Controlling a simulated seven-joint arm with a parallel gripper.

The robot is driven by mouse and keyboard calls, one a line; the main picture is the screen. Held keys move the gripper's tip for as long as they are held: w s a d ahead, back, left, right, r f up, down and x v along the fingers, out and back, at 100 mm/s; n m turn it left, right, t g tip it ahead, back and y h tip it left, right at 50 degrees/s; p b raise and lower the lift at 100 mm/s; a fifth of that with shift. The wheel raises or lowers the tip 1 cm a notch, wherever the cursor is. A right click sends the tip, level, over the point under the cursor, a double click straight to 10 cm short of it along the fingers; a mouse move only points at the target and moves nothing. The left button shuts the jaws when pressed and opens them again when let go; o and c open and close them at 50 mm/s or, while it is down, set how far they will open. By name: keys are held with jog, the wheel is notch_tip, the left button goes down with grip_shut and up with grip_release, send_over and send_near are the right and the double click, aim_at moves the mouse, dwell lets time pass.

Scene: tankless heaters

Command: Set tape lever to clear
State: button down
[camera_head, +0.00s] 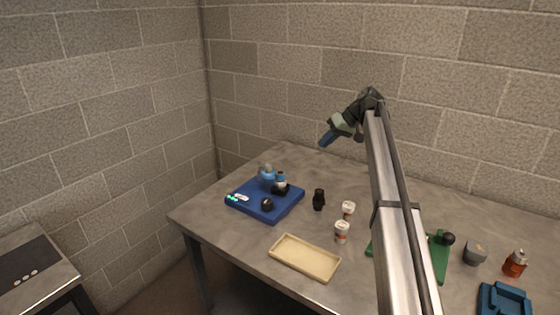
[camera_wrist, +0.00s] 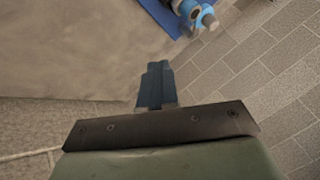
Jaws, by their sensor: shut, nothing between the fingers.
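No part is clearly labelled as a tape lever. A blue base (camera_head: 250,208) at the table's left carries light-blue fittings (camera_head: 267,174), black knobs (camera_head: 267,203) and a small white strip with green lights. A green base (camera_head: 440,262) with a black ball knob (camera_head: 448,238) lies at the right, partly hidden behind my arm. My gripper (camera_head: 326,141) is shut and empty, high above the back of the table, right of the blue base and apart from it. In the wrist view its closed fingers (camera_wrist: 155,72) point towards the table, with the blue base's corner (camera_wrist: 160,14) at the top edge.
A cream tray (camera_head: 305,258) lies at the front edge. A black bottle (camera_head: 319,199) and two white cups (camera_head: 342,231) stand mid-table. A grey cup (camera_head: 475,253), a red bottle (camera_head: 515,263) and a dark-blue holder (camera_head: 504,300) are at right. Block walls stand behind and left.

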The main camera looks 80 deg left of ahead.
jog(key=s+a+n+h, duration=0.1)
jog(key=s, duration=0.5)
jog(key=shift+s+a+r, duration=0.15)
jog(key=shift+r, duration=0.2)
send_near(268, 170)
jog(key=shift+s+a+f, duration=0.2)
jog(key=shift+a+f, duration=0.35)
jog(key=shift+f, duration=0.25)
jog(key=shift+s+a+f, duration=0.15)
jog(key=shift+a+f, duration=0.45)
jog(key=shift+f, duration=0.2)
jog(key=shift+s+a+f, duration=0.2)
jog(key=shift+a+f, duration=0.35)
jog(key=shift+f, duration=0.3)
jog(key=shift+s+d, duration=0.1)
jog(key=shift+d, duration=0.05)
